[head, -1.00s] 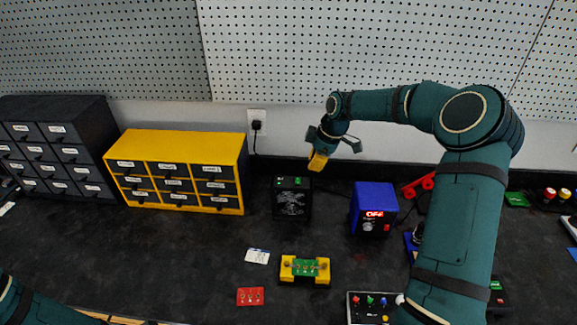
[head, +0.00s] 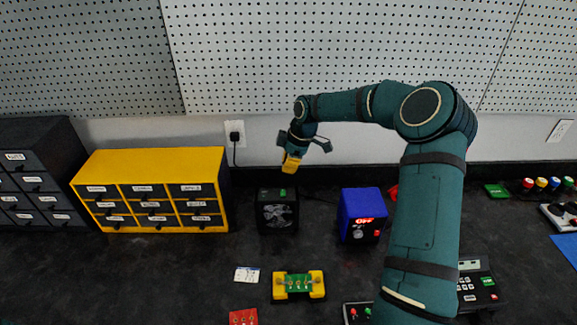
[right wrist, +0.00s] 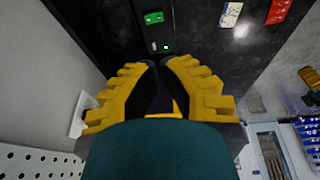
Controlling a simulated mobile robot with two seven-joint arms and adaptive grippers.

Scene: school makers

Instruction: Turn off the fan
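The fan (head: 278,215) is a black box with a patterned grille on its front, standing on the dark bench against the back wall. A small green part (head: 283,193) shows on its top. In the right wrist view a small green light (right wrist: 166,47) shows just beyond the fingertips. My right gripper (head: 290,170) is above the fan's top, apart from it, with yellow fingers pointing down. In the right wrist view its fingertips (right wrist: 159,64) are together and nothing shows between them. My left gripper is out of view.
A yellow drawer cabinet (head: 150,155) stands left of the fan, and a blue box (head: 361,207) reading OFF stands right. A green board in a yellow holder (head: 314,285), a white card (head: 247,274) and a red board (head: 243,317) lie in front. A wall plug (head: 236,138) is behind.

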